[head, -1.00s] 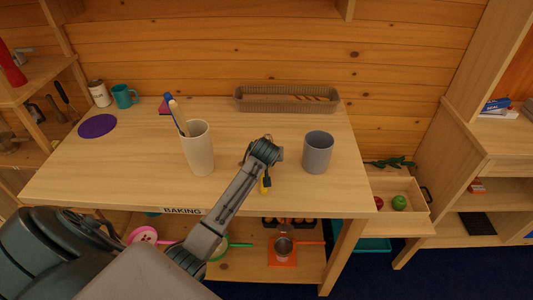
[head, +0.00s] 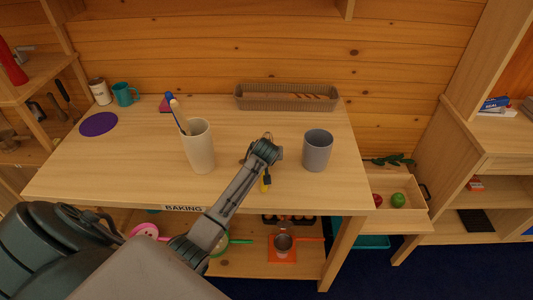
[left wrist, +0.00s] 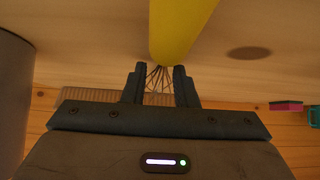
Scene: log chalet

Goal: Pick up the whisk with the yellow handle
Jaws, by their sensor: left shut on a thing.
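The whisk has a thick yellow handle (left wrist: 181,28), which runs up out of the left wrist view. Its thin wires show between the two dark fingers of my left gripper (left wrist: 158,78), which is shut on the whisk near where handle and wires meet. In the head view the left gripper (head: 265,152) is over the table between the tall cream cup and the grey cup. My right gripper is not in view.
The cream cup (head: 200,150) with utensils stands left of the gripper and the grey cup (head: 317,151) right of it. A wicker tray (head: 286,104) lies at the table's back. A purple disc (head: 98,124) lies at the left. The table (head: 120,165) is clear at front left.

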